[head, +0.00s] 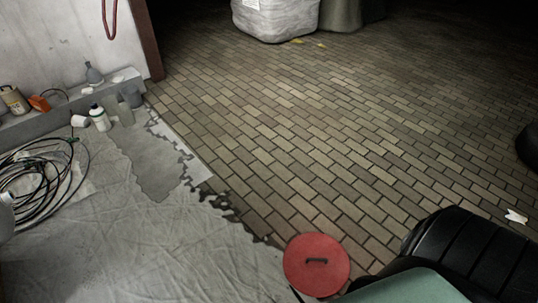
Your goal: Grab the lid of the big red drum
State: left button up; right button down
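Neither of my grippers is in view.
A black ribbed object (475,255) and a green surface (405,288) stand right of the lid. A coiled hose (40,185) and bottles (100,118) are at the left. A wrapped white bale (276,18) is at the back. The brick floor (330,130) between is clear.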

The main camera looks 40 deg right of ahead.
aim_at(316, 264)
jog(key=i+j+z, duration=0.1)
jog(key=i, duration=0.45)
jog(key=i+j+z, duration=0.1)
jog(key=i, duration=0.45)
jog(key=i+z, duration=0.2)
jog(key=z, duration=0.25)
jog(key=i+j+z, duration=0.1)
jog(key=z, duration=0.4)
jog(key=i+j+z, duration=0.2)
jog(key=z, duration=0.25)
jog(key=i+j+z, duration=0.25)
jog(key=z, duration=0.2)
